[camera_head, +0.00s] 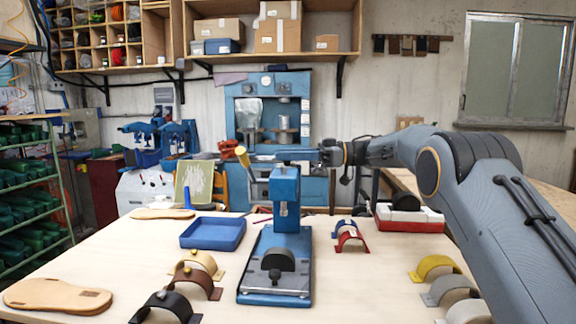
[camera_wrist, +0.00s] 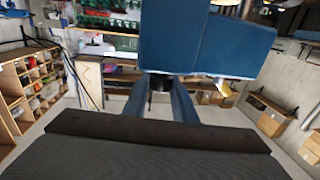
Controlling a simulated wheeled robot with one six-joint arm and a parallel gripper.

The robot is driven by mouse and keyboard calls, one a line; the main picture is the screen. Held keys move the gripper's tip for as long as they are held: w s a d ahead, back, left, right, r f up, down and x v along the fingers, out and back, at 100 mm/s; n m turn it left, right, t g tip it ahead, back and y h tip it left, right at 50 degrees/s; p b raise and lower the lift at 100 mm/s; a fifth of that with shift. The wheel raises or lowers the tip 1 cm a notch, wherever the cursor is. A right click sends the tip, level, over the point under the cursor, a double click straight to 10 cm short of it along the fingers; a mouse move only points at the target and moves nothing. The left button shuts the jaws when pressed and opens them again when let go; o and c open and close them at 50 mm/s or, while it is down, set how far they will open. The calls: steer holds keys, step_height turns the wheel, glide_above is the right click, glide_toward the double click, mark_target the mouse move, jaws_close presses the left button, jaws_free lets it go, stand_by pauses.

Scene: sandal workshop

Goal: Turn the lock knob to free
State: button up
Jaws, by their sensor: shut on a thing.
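A blue hand press (camera_head: 285,215) stands on the table with a blue head across its top. My arm comes in from the right, and my gripper (camera_head: 326,153) is at the right end of that head. In the wrist view the blue press head (camera_wrist: 200,40) fills the upper middle. A small dark knob (camera_wrist: 160,82) shows at its lower edge between the two fingers of my gripper (camera_wrist: 160,92), which is shut on it. In the head view the knob is hidden by my gripper. Which way the knob is turned cannot be told.
A yellow lever end (camera_head: 242,155) sticks out left of the press head. A blue tray (camera_head: 213,233) and sandal soles (camera_head: 57,296) lie to the left. Several coloured straps stand around the press. A red and white box (camera_head: 408,217) is at the back right.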

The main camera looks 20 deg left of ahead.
steer(key=shift+n+g+h+b, duration=0.5)
steer(key=shift+g+b, duration=0.4)
steer(key=shift+b, duration=0.45)
steer(key=shift+r+n+g+b, duration=0.15)
steer(key=shift+n+g+b, duration=0.15)
steer(key=shift+b, duration=0.1)
steer(key=o, duration=1)
steer(key=shift+a, duration=0.1)
steer(key=shift+o, duration=0.2)
